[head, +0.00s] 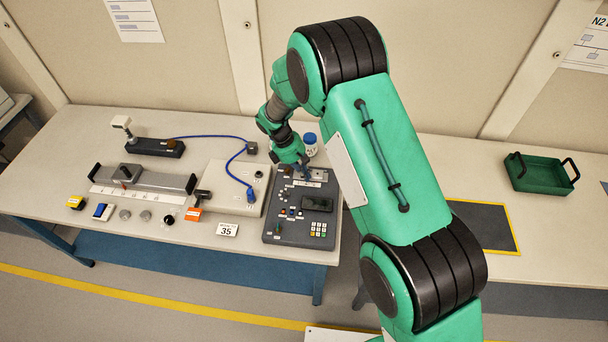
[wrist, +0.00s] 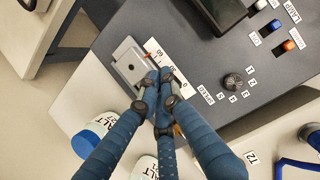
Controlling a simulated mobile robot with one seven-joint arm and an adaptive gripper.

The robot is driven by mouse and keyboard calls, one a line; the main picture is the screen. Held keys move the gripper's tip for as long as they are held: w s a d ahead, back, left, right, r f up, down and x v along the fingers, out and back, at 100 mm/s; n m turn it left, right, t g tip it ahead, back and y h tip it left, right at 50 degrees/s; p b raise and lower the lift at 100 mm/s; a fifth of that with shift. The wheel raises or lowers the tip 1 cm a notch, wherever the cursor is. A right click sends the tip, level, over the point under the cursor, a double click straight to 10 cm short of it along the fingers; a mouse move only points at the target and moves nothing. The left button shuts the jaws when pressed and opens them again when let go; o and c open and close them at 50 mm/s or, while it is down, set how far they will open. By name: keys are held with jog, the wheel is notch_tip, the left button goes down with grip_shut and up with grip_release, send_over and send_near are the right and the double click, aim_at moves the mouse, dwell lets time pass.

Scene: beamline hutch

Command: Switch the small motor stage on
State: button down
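The dark grey control panel (head: 283,238) lies on the bench, with a screen, small switches and a keypad. In the wrist view the panel (wrist: 165,32) carries a small pale metal stage block (wrist: 128,62) beside a white scale strip (wrist: 200,92). A dark knob (wrist: 233,82) marked SPEED and blue and orange rocker switches (wrist: 289,45) also show. My gripper (wrist: 160,78) looks shut, its fingertips together over the scale strip, right beside the block. Its fingers hide part of the strip and something orange behind them. In the head view my gripper (head: 303,174) is low over the panel's back edge.
Blue-capped jars (wrist: 100,128) stand close to my fingers; one shows behind the panel (head: 310,146). Left of the panel are a pale plate (head: 226,196) with a blue cable, a long slide rail (head: 150,178) and several small parts. A green tray (head: 535,178) sits far right.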

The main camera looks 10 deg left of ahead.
jog(key=shift+a+f, duration=0.1)
jog(key=shift+a, duration=1.85)
jog(key=p+v, duration=0.1)
jog(key=v, duration=0.9)
jog(key=s+d+r+m+t+y+b, duration=0.15)
jog(key=s+d+r+m, duration=0.3)
jog(key=d+r, duration=0.8)
jog(key=s+d+r+m+y+p, duration=0.15)
jog(key=s+d+r+m, duration=0.3)
jog(key=d+r, duration=0.8)
jog(key=s+d+r+m+t+y+b, duration=0.15)
jog(key=s+d+r+m, duration=0.35)
jog(key=s+r, duration=0.55)
jog(key=s+d+f+m+t, duration=0.1)
jog(key=s+d, duration=0.3)
jog(key=s, duration=0.4)
jog(key=s+d+f+m+t, duration=0.1)
jog(key=s+d+m, duration=0.2)
jog(key=s, duration=0.6)
jog(key=shift+d+t+b, duration=0.3)
jog(key=shift+d+b, duration=0.05)
jog(key=shift+b, duration=0.1)
